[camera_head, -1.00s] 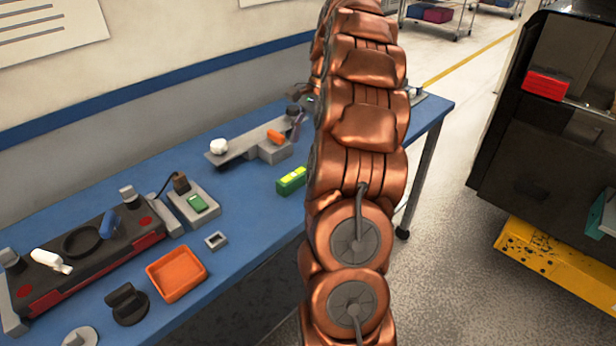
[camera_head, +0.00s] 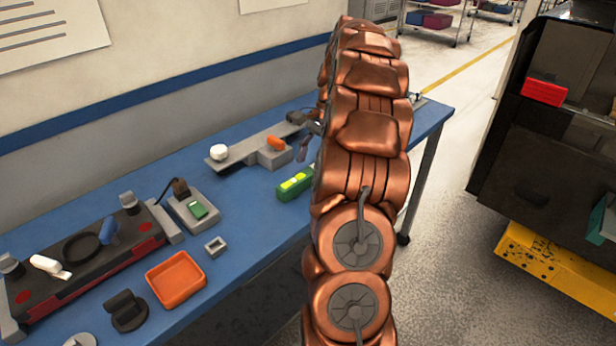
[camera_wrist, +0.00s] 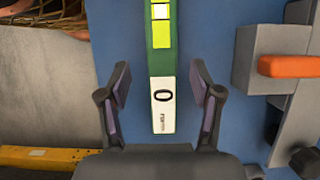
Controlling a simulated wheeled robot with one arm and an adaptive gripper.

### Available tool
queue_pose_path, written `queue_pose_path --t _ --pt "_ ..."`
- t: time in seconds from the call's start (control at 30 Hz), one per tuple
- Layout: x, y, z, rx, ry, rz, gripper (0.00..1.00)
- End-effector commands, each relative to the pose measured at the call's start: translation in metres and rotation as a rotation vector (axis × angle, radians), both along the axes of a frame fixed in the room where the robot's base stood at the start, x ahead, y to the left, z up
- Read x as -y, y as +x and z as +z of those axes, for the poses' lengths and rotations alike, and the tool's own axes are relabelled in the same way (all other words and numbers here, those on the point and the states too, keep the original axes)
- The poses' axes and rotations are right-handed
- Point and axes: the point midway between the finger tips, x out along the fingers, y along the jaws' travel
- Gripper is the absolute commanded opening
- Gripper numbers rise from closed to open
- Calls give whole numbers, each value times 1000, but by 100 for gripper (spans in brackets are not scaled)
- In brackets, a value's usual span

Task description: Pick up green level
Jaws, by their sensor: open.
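The green level (camera_head: 294,185) lies on the blue workbench (camera_head: 235,200), partly hidden behind my arm in the head view. In the wrist view the level (camera_wrist: 161,60) shows as a long green bar with yellow-green vials and a white end with a dark oval. My gripper (camera_wrist: 160,92) is open there, with one finger on each side of the level's white end and a gap on both sides. In the head view my gripper (camera_head: 306,138) shows only in part beside the arm, beyond the level.
A grey fixture with an orange piece (camera_head: 276,143) stands just behind the level. An orange tray (camera_head: 176,279), a small grey square ring (camera_head: 215,246) and a grey box with a green panel (camera_head: 198,210) are to the left. The bench's front edge is close to the level.

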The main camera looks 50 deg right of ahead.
Motion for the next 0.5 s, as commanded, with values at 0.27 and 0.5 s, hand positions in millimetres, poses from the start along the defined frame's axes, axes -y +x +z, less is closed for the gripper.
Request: queue_pose_path --t 0.27,0.5 --pt "-11 2 -28 1 0 1 65" --pt "-14 2 -35 3 -1 0 65"
